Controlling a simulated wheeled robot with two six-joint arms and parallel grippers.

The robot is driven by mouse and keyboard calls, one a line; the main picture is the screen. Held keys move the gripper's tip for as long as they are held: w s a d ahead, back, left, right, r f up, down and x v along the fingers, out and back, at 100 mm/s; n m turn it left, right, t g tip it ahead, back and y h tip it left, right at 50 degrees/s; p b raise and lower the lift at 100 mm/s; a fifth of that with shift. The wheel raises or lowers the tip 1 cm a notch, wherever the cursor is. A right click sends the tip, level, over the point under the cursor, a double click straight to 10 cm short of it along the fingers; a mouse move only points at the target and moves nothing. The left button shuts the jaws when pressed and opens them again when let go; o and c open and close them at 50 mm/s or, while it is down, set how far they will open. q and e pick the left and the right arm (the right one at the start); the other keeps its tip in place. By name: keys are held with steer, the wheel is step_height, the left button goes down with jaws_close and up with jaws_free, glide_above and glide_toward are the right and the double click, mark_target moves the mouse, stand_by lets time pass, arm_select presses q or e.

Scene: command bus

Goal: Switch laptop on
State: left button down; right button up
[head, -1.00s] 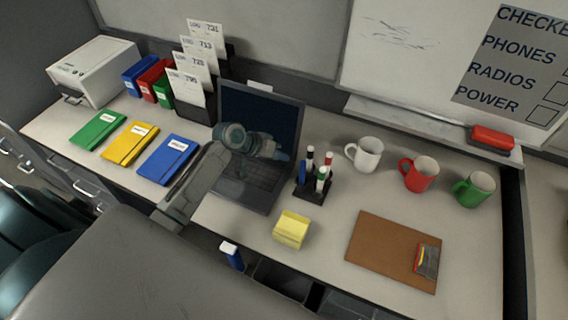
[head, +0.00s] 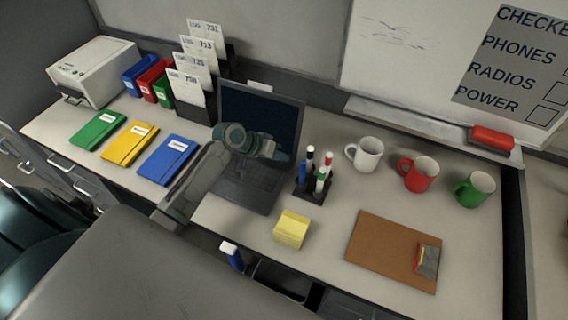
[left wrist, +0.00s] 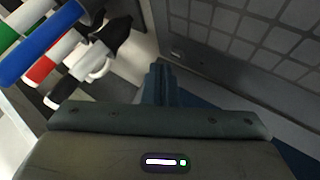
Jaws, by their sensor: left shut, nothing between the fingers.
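The laptop (head: 240,186) stands open on the desk, its dark screen (head: 283,116) tilted back; no lit display shows. My left gripper (head: 286,156) is above the right part of the laptop's keyboard, near the screen's lower right. It is shut and empty. In the left wrist view the gripper's fingers (left wrist: 160,84) point at the laptop's keyboard deck (left wrist: 190,62), beside a small button-like mark (left wrist: 176,53). I cannot tell whether the fingertips touch the deck. My right gripper is not in view.
A pen holder with several markers (head: 315,190) stands right beside the laptop and close to my left gripper. Yellow sticky notes (head: 291,229), three mugs and a brown board (head: 385,262) lie to the right. Coloured folders (head: 167,160) lie to the left.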

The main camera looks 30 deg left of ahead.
arm_select(q)
steer(key=shift+f, duration=0.1)
stand_by(0.3)
steer(key=shift+f, duration=0.3)
stand_by(0.3)
steer(key=shift+f, duration=0.35)
stand_by(0.5)
steer(key=shift+r+p, duration=0.65)
steer(key=shift+r, duration=0.15)
